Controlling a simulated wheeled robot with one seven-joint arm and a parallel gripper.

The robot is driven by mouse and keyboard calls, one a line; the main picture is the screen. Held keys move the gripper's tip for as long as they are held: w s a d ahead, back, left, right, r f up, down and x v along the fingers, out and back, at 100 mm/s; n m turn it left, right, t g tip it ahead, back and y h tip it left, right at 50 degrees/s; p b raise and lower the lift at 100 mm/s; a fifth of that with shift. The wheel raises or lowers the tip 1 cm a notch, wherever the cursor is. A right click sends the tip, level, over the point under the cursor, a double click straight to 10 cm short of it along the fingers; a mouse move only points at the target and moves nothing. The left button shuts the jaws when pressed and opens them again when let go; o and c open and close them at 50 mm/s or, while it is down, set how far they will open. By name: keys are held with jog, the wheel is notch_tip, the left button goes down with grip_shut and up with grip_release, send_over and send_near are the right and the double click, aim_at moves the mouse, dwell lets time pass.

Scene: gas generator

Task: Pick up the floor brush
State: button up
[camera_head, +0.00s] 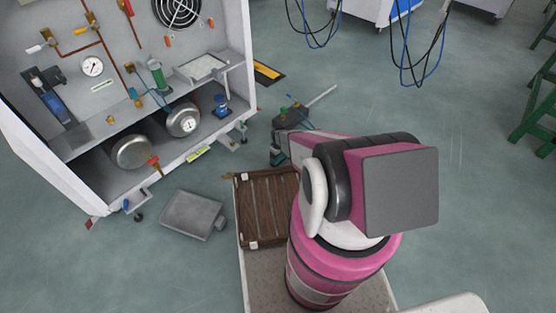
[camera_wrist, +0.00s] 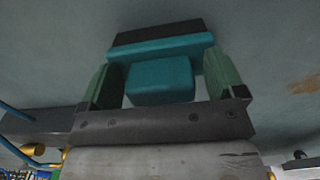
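The floor brush (camera_wrist: 161,74) shows in the wrist view as a teal block with a wider teal bar and a dark strip beyond it. My gripper (camera_wrist: 160,57) has its two green fingers spread wide on either side of the teal block. A narrow gap shows between the block and the right finger; contact on the left cannot be told. In the head view my pink and white arm reaches forward and hides much of the gripper area. Small dark and teal parts show just beyond the arm, too small to tell apart clearly.
A white equipment cabinet (camera_head: 222,127) with gauges and tanks stands at the left. A brown slatted case (camera_head: 262,207) lies beside my arm. A grey flat box (camera_head: 192,213) lies on the floor. Green stools (camera_head: 540,110) stand at the right. Open floor lies between.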

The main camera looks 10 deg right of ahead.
jog(key=c, duration=0.8)
jog(key=shift+r, duration=0.15)
jog(key=shift+r, duration=0.55)
jog(key=r, duration=0.1)
jog(key=a+r, duration=0.1)
jog(key=r, duration=0.1)
jog(key=shift+s+r, duration=0.2)
jog(key=shift+r, duration=0.05)
jog(key=s+a+r, duration=0.2)
jog(key=a+r, duration=0.4)
jog(key=a, duration=0.4)
jog(key=shift+a, duration=0.15)
jog(key=shift+s, duration=0.1)
